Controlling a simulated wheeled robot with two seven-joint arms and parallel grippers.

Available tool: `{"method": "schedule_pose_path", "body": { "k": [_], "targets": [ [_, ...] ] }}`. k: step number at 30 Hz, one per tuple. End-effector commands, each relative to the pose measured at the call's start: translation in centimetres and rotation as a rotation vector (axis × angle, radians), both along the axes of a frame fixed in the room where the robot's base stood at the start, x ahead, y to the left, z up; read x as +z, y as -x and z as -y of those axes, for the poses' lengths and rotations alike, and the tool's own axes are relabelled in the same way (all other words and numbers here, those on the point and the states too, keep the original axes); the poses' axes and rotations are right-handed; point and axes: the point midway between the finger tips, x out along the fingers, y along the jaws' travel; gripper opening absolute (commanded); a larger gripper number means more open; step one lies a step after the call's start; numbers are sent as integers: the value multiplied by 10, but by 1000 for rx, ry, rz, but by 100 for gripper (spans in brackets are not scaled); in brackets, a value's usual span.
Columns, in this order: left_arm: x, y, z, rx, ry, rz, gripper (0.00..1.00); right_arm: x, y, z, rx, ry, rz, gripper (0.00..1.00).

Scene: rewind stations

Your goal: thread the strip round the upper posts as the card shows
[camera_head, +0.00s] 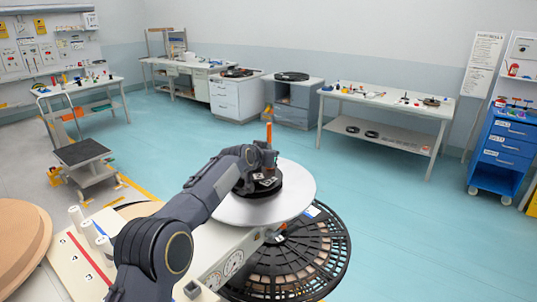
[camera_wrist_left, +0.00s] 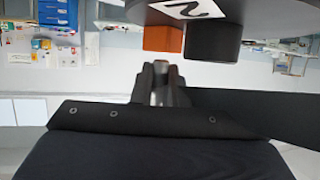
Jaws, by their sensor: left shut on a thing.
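My left gripper (camera_head: 268,152) reaches in over a black hub (camera_head: 265,188) on a pale round disc (camera_head: 298,196). An orange upright piece (camera_head: 269,132) shows just above it. In the left wrist view my left gripper (camera_wrist_left: 162,88) is shut on a dark strip (camera_wrist_left: 265,110), which runs off to the right. Close to the jaws are an orange block (camera_wrist_left: 163,39) and a black block (camera_wrist_left: 213,42), under a dark round part with a white tag marked 2 (camera_wrist_left: 190,9). I cannot make out the card. My right gripper is not in view.
White posts (camera_head: 88,229) stand on a cream numbered panel (camera_head: 70,262) at the left. A large black slotted reel (camera_head: 318,258) lies below the disc. Benches (camera_head: 385,100) and a blue drawer cart (camera_head: 505,150) stand farther off. The teal floor between is clear.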

Motion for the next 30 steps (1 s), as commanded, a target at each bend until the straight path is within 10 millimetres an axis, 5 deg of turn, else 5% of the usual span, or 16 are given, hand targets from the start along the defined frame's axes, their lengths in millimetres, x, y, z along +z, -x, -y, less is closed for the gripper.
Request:
{"method": "schedule_pose_path", "body": {
  "k": [30],
  "targets": [
    [-29,0,-1,-1,-7,-14,0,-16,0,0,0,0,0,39]
  ]
}}
